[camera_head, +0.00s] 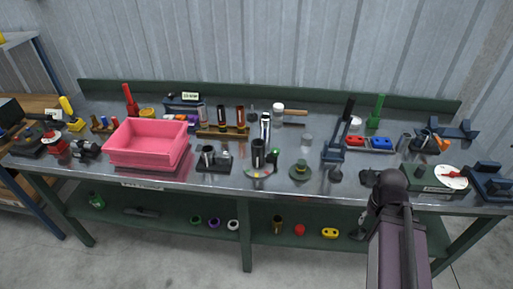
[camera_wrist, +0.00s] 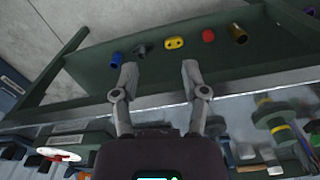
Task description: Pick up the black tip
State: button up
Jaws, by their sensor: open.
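I cannot tell for certain which piece is the black tip. One black cylinder (camera_head: 258,152) stands upright near the bench front, left of my arm. Dark upright tubes (camera_head: 221,117) with coloured bands stand in a wooden rack (camera_head: 212,132) behind it. A shorter dark tube (camera_head: 208,155) stands on a black base. My gripper (camera_wrist: 160,68) shows in the wrist view with two grey fingers spread apart and nothing between them. In the head view my arm is at the right front of the bench, and its fingers are hidden there.
A pink bin (camera_head: 147,160) stands at the left of the metal bench. Red and blue blocks (camera_head: 368,142), a black-handled tool (camera_head: 344,125) and a green base with a white dial (camera_head: 450,177) are near my arm. The lower shelf (camera_wrist: 85,68) holds a yellow piece (camera_wrist: 174,43) and a red piece (camera_wrist: 208,35).

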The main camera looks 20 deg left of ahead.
jog(key=shift+d, duration=0.4)
jog(key=o, duration=0.6)
jog(key=shift+d, duration=0.1)
jog(key=shift+w+a, duration=0.3)
jog(key=shift+w, duration=0.05)
jog(key=w+a+r+m+t+h, duration=0.25)
jog(key=w+a, duration=0.25)
jog(key=a, duration=0.5)
jog(key=w+a+r+m+t+h, duration=0.15)
jog(key=w+a+h, duration=0.3)
jog(key=a, duration=0.65)
jog(key=s+a+r+t, duration=0.1)
jog(key=a+r+t, duration=0.2)
jog(key=a, duration=1)
jog(key=s+a+r+m+t+y+b, duration=0.1)
jog(key=a+t, duration=0.4)
jog(key=a, duration=0.8)
notch_tip(320, 180, up, 2)
jog(key=shift+s+a+r, duration=0.2)
jog(key=shift+s+a, duration=0.15)
jog(key=shift+s, duration=0.25)
